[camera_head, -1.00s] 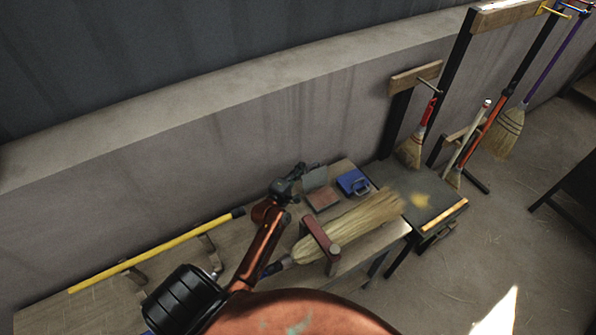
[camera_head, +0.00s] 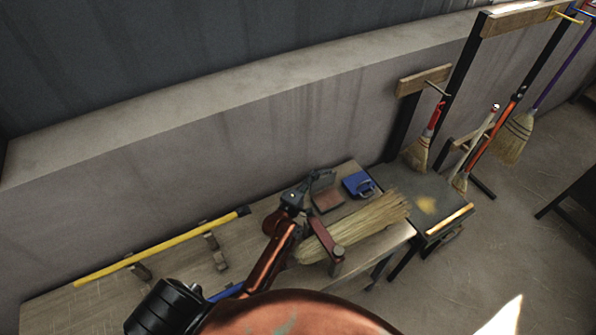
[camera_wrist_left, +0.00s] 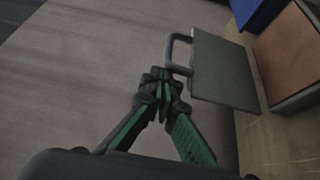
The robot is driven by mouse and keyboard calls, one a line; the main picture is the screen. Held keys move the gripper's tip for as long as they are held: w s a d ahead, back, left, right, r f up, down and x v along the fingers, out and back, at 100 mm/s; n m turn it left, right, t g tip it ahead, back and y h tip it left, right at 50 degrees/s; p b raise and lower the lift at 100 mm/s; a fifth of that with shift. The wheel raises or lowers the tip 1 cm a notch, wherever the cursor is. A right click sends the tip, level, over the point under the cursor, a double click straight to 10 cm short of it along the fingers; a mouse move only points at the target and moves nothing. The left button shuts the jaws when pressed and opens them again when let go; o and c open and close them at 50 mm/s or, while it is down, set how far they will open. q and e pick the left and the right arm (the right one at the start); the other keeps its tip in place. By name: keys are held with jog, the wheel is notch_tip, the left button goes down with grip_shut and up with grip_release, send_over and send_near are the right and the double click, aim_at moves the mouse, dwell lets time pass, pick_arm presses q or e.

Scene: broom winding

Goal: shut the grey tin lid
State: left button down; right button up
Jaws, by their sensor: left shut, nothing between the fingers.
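The grey lid (camera_wrist_left: 225,72) stands open, raised from its tin, in the left wrist view. Its dark loop handle (camera_wrist_left: 178,52) is on the edge facing my gripper. The tin (camera_wrist_left: 292,55) shows a reddish-brown inside; it also shows on the bench in the head view (camera_head: 328,200), with the lid (camera_head: 322,181) behind it. My left gripper (camera_wrist_left: 160,76) is shut and empty, its fingertips close beside the handle; I cannot tell whether they touch. In the head view the left gripper (camera_head: 306,187) is left of the lid. My right gripper is not in view.
A blue tin (camera_head: 358,185) stands right of the grey one. A straw broom head (camera_head: 360,226) lies in front, under a reddish clamp (camera_head: 322,240). A yellow pole (camera_head: 160,246) rests on the bench at left. The wall (camera_head: 220,165) rises close behind.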

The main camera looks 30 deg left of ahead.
pick_arm(q)
jog(key=shift+s+d+f+p, duration=0.1)
jog(key=shift+s+d+p, duration=0.4)
jog(key=shift+d, duration=0.3)
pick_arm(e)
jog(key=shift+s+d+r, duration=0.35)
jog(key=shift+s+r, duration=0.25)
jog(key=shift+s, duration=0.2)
pick_arm(q)
jog(key=shift+s, duration=0.1)
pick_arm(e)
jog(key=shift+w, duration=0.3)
pick_arm(q)
jog(key=s, duration=1.2)
jog(key=shift+a, duration=0.15)
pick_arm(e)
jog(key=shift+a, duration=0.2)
